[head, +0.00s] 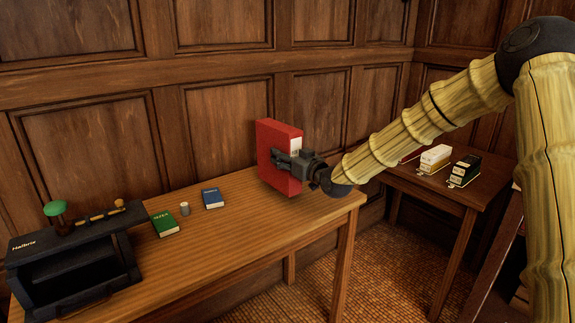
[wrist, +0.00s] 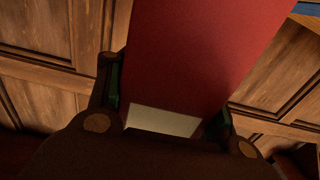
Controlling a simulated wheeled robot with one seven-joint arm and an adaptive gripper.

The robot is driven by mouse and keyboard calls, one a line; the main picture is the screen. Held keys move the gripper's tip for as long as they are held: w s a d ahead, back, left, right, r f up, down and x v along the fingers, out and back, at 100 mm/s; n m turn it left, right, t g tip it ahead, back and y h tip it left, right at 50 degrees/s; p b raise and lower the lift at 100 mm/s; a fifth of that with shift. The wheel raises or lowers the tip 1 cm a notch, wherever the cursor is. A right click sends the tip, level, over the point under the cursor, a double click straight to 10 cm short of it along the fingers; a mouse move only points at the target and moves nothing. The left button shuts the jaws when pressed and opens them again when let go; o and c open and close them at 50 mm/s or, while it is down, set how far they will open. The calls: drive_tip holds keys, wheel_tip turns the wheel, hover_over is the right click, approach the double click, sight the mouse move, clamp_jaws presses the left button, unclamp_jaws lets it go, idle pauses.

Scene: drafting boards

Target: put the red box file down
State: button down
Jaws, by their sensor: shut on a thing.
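The red box file (head: 280,146) is upright near the right end of the long wooden table (head: 232,247). My gripper (head: 287,160) is shut on it from the right side. A pale label shows on its spine. In the wrist view the red box file (wrist: 205,50) fills the middle between my two fingers (wrist: 165,95), with a pale label at its near end. I cannot tell whether its bottom edge touches the table top or hangs just above it.
A blue book (head: 212,198), a small grey cylinder (head: 185,209) and a green book (head: 165,224) lie to the left on the table. A black case (head: 75,255) stands at the far left. A second table (head: 480,197) at right holds small boxes (head: 436,157). A panelled wall stands behind.

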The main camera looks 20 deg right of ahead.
drive_tip(key=shift+w+d+f+b, duration=0.1)
drive_tip(key=shift+w+d+f, duration=0.15)
drive_tip(key=shift+f, duration=0.3)
drive_tip(key=shift+w+d+f+b, duration=0.1)
drive_tip(key=shift+w+d+f, duration=0.1)
drive_tip(key=shift+f, duration=0.4)
drive_tip(key=shift+w+d+f+b, duration=0.15)
drive_tip(key=shift+d+f, duration=0.1)
drive_tip(key=shift+f, duration=0.4)
drive_tip(key=shift+c, duration=2)
unclamp_jaws()
drive_tip(key=p+v, duration=0.1)
drive_tip(key=v, duration=1.1)
